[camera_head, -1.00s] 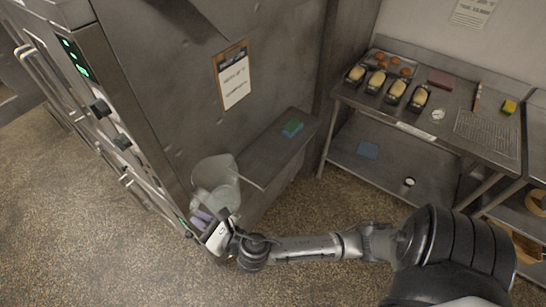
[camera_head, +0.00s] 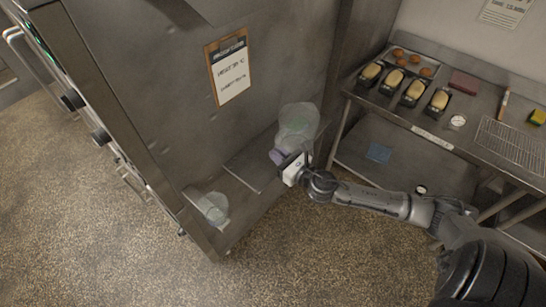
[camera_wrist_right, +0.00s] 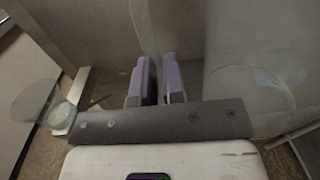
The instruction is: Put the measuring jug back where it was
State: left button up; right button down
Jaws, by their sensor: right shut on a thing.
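The clear, translucent measuring jug (camera_head: 300,117) is in my right gripper (camera_head: 281,157), beside the side wall of the large steel oven unit and over the far end of its low side shelf. In the right wrist view the purple fingers (camera_wrist_right: 154,82) are shut on a thin clear part of the jug, seemingly its handle. The jug's body (camera_wrist_right: 255,75) fills the right of that view. The head view does not show clearly whether the jug's base touches the shelf. My left gripper is not in view.
A clear bowl or cup (camera_head: 213,205) stands on the near end of the low steel shelf (camera_head: 238,190). A clipboard (camera_head: 229,70) hangs on the oven side. At right, a steel table (camera_head: 440,133) holds loaf tins (camera_head: 412,93), a dial and a wire rack.

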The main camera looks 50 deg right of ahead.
jog(key=shift+w+d+f, duration=0.15)
jog(key=shift+w+d, duration=0.05)
jog(key=shift+w, duration=0.05)
jog(key=w+a+f, duration=0.1)
jog(key=w+f, duration=0.1)
jog(key=w, duration=0.1)
jog(key=w+a+f+b, duration=0.1)
jog(key=w+a+f, duration=0.1)
jog(key=w, duration=0.1)
jog(key=w+a+f, duration=0.1)
jog(key=w+f, duration=0.1)
jog(key=w, duration=0.2)
jog(key=shift+a+f+b, duration=0.25)
jog(key=shift+f+b, duration=0.05)
notch_tip(320, 180, down, 3)
jog(key=shift+f+b, duration=0.2)
jog(key=shift+b, duration=0.75)
jog(key=shift+f, duration=0.35)
jog(key=shift+r, duration=0.1)
